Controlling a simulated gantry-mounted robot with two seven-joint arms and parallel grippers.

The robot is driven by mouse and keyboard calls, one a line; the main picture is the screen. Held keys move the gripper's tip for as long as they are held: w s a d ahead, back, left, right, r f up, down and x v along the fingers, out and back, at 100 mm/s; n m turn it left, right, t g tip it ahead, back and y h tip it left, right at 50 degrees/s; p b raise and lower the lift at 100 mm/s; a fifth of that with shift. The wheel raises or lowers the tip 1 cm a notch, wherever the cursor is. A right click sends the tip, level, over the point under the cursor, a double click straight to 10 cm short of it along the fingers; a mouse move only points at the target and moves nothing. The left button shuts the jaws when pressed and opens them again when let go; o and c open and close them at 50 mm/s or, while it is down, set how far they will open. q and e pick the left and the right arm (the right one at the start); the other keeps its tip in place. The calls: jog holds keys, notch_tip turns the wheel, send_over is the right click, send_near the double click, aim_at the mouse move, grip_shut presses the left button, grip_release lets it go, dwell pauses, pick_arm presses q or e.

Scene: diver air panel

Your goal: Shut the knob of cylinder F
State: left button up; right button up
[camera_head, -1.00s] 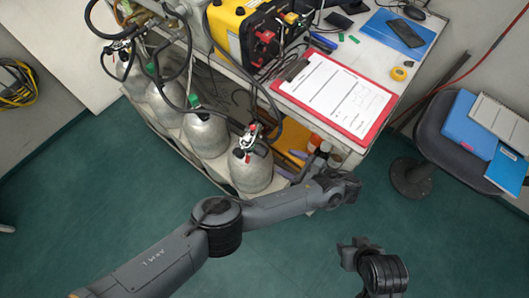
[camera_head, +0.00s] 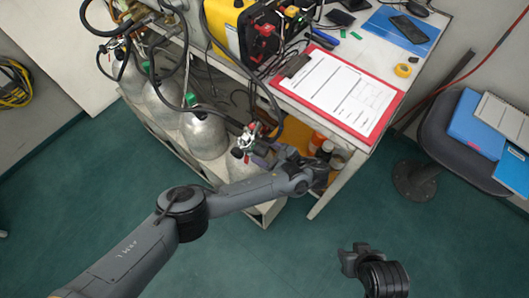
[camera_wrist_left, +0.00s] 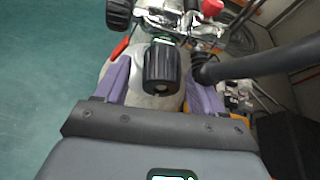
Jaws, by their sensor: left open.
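My left gripper (camera_head: 264,154) is at the valve (camera_head: 246,140) of the nearest silver cylinder (camera_head: 238,167) in the row. My arm hides much of this cylinder, and I read no letter on it. In the left wrist view the purple fingers of my left gripper (camera_wrist_left: 161,88) are open. A black ribbed knob (camera_wrist_left: 160,68) lies between them, with a visible gap on its left side. Any contact on the right is unclear. My right gripper (camera_head: 354,258) hangs over the floor at the lower right, away from the cylinders; its opening is unclear.
Other silver cylinders with green valve parts (camera_head: 191,100) stand to the left. Black hoses (camera_head: 262,85) run above them. A bench with a red clipboard (camera_head: 335,95) is behind, with bottles (camera_head: 325,148) below it. In the left wrist view a thick hose (camera_wrist_left: 255,60) passes on the right.

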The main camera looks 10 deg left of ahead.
pick_arm(q)
jog(key=shift+a, duration=0.1)
jog(key=shift+w, duration=0.1)
jog(key=c, duration=1)
jog(key=shift+c, duration=0.2)
